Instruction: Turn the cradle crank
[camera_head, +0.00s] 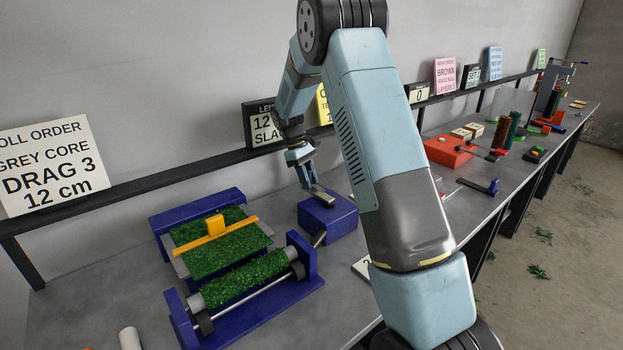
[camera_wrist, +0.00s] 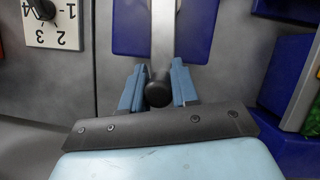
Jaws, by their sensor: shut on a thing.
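A blue box (camera_head: 343,220) stands on the bench right of the roller cradle. A flat grey crank arm (camera_head: 323,199) lies over its top. In the wrist view the crank arm (camera_wrist: 163,35) runs across the blue box (camera_wrist: 125,28) to a dark round knob (camera_wrist: 158,90) at its near end. My gripper (camera_head: 308,184) points down at the crank's far-left end. In the wrist view its blue fingers (camera_wrist: 157,84) are on either side of the knob, shut on it. The blue cradle (camera_head: 262,303) holds a roller wrapped in green (camera_head: 245,279).
A green mat (camera_head: 215,252) with a yellow bar (camera_head: 238,230) lies in a blue frame left of the box. A numbered dial plate (camera_wrist: 52,28) shows in the wrist view. A dark rail with signs (camera_head: 150,180) runs behind. Red boxes (camera_head: 450,153) stand farther right.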

